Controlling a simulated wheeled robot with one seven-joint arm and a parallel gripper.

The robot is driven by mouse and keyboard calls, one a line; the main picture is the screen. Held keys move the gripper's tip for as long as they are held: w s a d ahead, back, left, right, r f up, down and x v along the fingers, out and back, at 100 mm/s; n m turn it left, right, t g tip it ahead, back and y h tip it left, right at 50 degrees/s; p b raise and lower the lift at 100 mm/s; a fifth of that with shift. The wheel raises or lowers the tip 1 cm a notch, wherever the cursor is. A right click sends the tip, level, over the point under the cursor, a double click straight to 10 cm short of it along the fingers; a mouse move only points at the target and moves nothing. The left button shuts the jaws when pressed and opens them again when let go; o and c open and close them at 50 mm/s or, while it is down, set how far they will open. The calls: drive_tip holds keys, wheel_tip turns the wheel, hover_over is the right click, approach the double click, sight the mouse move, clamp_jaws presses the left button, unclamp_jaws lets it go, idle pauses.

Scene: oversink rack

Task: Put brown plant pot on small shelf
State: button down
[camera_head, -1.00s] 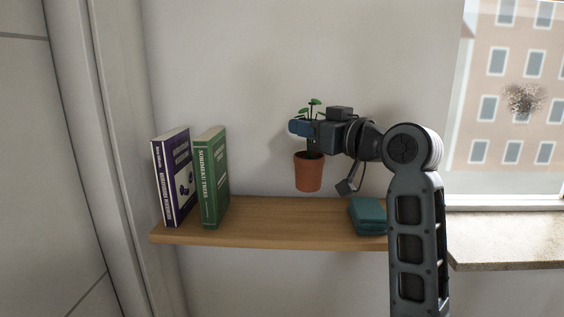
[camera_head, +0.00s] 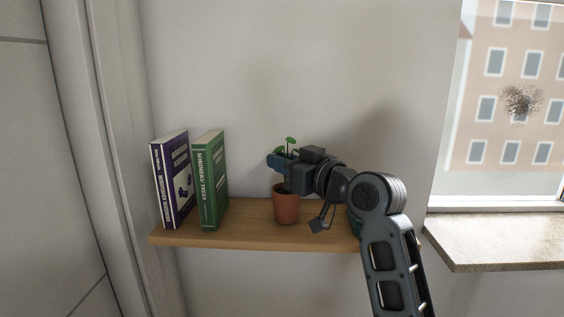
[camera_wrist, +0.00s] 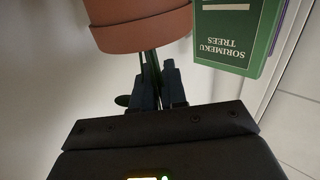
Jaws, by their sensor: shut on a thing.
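The brown plant pot (camera_head: 286,207) is upright at the middle of the small wooden shelf (camera_head: 240,236), to the right of the books. Its base appears to be at the shelf surface; I cannot tell whether it bears fully on it. A green plant (camera_head: 291,141) rises from it. My gripper (camera_head: 281,164) is shut on the plant's stem, just above the pot rim. In the wrist view, the pot (camera_wrist: 140,25) is at the top, upside down in that picture, and the gripper fingers (camera_wrist: 160,84) close around the green stem.
A purple book (camera_head: 174,180) and a green book (camera_head: 209,180) stand on the shelf's left end. A teal box (camera_head: 353,222) at the right is mostly hidden behind my arm. A stone window sill (camera_head: 490,240) lies further right. Shelf is clear between green book and pot.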

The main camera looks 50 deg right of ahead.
drive_tip(key=shift+f, duration=0.2)
drive_tip(key=c, duration=1.2)
unclamp_jaws()
drive_tip(key=shift+r, duration=0.1)
drive_tip(key=shift+o, duration=0.2)
drive_tip(key=shift+r, duration=0.2)
drive_tip(key=s+a+p, duration=0.1)
drive_tip(key=s+p, duration=0.2)
drive_tip(key=s, duration=0.9)
drive_tip(key=shift+a+p, duration=0.2)
drive_tip(key=shift+p, duration=0.15)
drive_tip(key=shift+f, duration=0.15)
